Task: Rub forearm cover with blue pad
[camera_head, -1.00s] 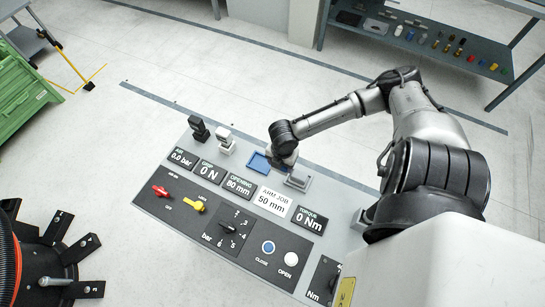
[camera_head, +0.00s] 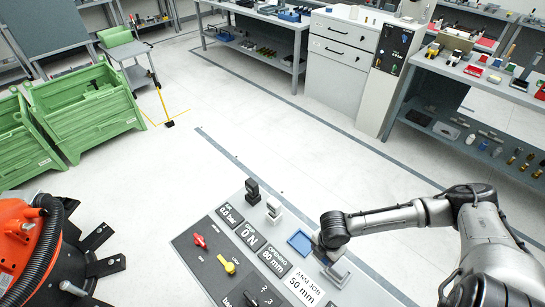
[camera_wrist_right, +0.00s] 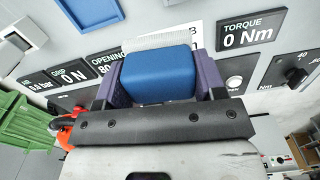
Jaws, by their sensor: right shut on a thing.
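The blue pad (camera_wrist_right: 160,72) is a soft-cornered blue block between the purple fingers of my right gripper (camera_wrist_right: 160,85), which is shut on it in the wrist view. In the head view my right gripper (camera_head: 325,252) is over the control panel, just right of a blue square tray (camera_head: 300,242) and beside a grey block-shaped holder (camera_head: 338,273). The pad itself is mostly hidden there by the wrist. I cannot pick out the forearm cover with certainty. My left gripper is not in view.
The sloped control panel (camera_head: 215,275) has labelled displays and red and yellow levers. A black and a white upright fitting stand along its far edge. An orange and black machine (camera_head: 30,250) is at lower left, green crates (camera_head: 80,110) behind it. Open floor lies beyond the panel.

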